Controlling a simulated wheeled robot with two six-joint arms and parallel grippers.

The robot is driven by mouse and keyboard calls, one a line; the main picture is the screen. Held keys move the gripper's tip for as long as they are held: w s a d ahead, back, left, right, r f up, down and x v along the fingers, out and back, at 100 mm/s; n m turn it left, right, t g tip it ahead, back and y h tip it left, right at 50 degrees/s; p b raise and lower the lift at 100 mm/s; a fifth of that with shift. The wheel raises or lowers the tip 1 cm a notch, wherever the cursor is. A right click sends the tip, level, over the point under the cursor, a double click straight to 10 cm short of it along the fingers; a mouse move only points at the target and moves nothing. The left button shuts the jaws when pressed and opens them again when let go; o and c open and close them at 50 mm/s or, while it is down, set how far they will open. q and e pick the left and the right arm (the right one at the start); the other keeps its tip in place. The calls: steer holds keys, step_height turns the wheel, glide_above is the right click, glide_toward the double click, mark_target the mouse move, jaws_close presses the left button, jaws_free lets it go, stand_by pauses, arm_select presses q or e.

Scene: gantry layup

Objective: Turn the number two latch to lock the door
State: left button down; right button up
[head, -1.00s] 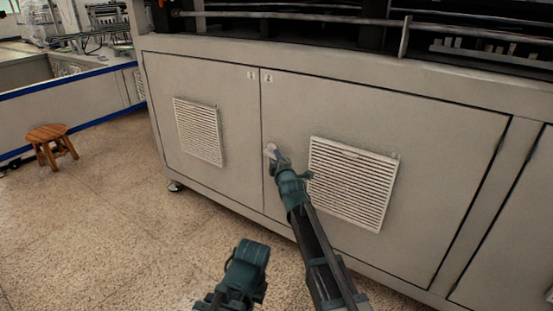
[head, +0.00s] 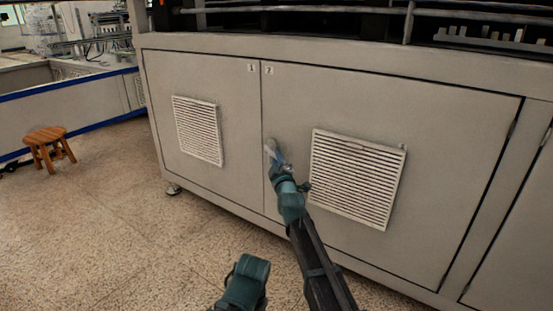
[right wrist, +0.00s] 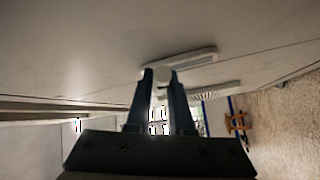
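The number two door (head: 440,130) is a large beige cabinet panel, flush in its frame, marked with a small "2" label (head: 269,71). Its pale latch (head: 270,148) sits near the door's left edge, partly hidden by my right gripper (head: 281,162). The latch's longer pale part (right wrist: 195,60) reaches to the right from there. My left gripper's fingers do not show; only a teal part of my left arm appears at the bottom.
A white slatted vent (head: 357,178) is right of the latch, close to my right wrist. Door one (head: 205,80), with its own vent (head: 197,130), is to the left. A wooden stool (head: 46,137) stands far left. Floor in front is clear.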

steer(key=o, duration=0.4)
steer(key=shift+r+p, duration=0.6)
step_height(320, 180, up, 2)
steer(key=p, duration=0.2)
steer(key=shift+r+p, duration=0.25)
steer(key=shift+p, duration=0.05)
steer(key=s+r+p, duration=0.1)
steer(key=s, duration=1.4)
steer(key=shift+a, duration=0.15)
steer(key=shift+o, duration=0.3)
steer(key=shift+s+r, duration=0.15)
steer(key=shift+s, duration=0.35)
